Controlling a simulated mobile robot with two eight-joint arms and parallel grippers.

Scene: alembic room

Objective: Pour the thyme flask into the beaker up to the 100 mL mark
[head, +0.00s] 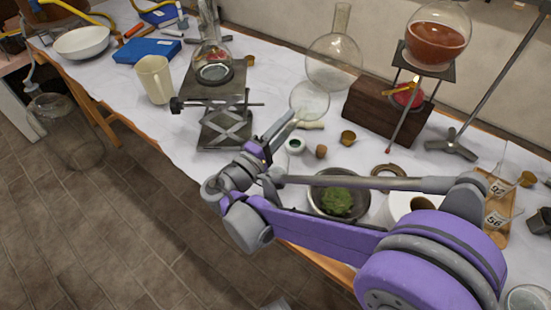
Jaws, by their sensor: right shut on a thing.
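My right gripper (268,142) reaches in over the white-covered table on my purple arm. It appears shut on the neck of a small round clear glass flask (311,98), which is tilted with its bulb up and to the right. No thyme label can be read on it, and its contents are hard to tell. A clear glass vessel (526,298), possibly the beaker, is cut off at the bottom right corner. No mL marks are readable. My left gripper is not in view.
A lab jack (222,93) bears a glass flask (210,48). A large clear flask (334,62) stands behind the held one. A red-filled flask (437,40) sits on a tripod beside a wooden block (366,106). A bowl with green herb (337,201) lies below my arm.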

